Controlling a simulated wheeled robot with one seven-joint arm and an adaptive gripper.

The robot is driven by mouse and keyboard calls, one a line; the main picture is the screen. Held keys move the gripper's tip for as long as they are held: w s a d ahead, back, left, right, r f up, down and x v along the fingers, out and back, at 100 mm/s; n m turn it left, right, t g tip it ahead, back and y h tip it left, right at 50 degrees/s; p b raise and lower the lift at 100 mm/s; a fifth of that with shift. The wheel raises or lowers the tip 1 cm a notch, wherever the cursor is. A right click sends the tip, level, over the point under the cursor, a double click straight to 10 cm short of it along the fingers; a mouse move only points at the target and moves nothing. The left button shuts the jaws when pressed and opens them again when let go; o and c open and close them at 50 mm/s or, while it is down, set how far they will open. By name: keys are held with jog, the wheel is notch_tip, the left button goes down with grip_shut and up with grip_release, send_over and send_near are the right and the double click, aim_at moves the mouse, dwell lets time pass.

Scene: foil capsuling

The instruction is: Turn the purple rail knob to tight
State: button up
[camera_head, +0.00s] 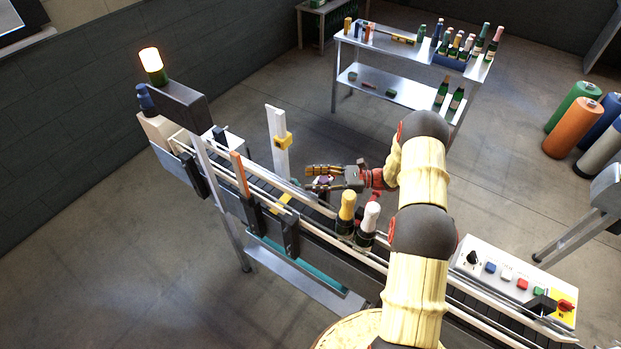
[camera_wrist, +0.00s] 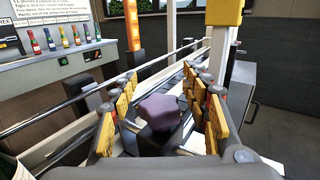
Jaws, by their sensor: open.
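The purple rail knob (camera_wrist: 160,112) is a lobed, star-like knob in the middle of the wrist view. It sits on a dark mount beside the conveyor rail. My gripper (camera_wrist: 168,98) is open, with yellow-padded fingers to the left and right of the knob. Gaps show between the fingers and the knob, and I cannot tell whether any pad touches it. In the head view my gripper (camera_head: 312,178) is low over the far side of the conveyor, and a small purple bit of the knob shows between its fingers. No tight mark on the knob is readable.
The conveyor (camera_head: 470,300) with metal guide rails runs beneath my arm. Bottles with yellow (camera_head: 346,212) and white (camera_head: 369,224) tops stand on it close to my gripper. A white post with a yellow clamp (camera_head: 282,141) rises just left of it. A control panel (camera_head: 515,280) is at right.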

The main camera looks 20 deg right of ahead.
jog(key=shift+w+a, duration=0.2)
jog(key=shift+a, duration=0.25)
jog(key=c, duration=1.1)
grip_shut()
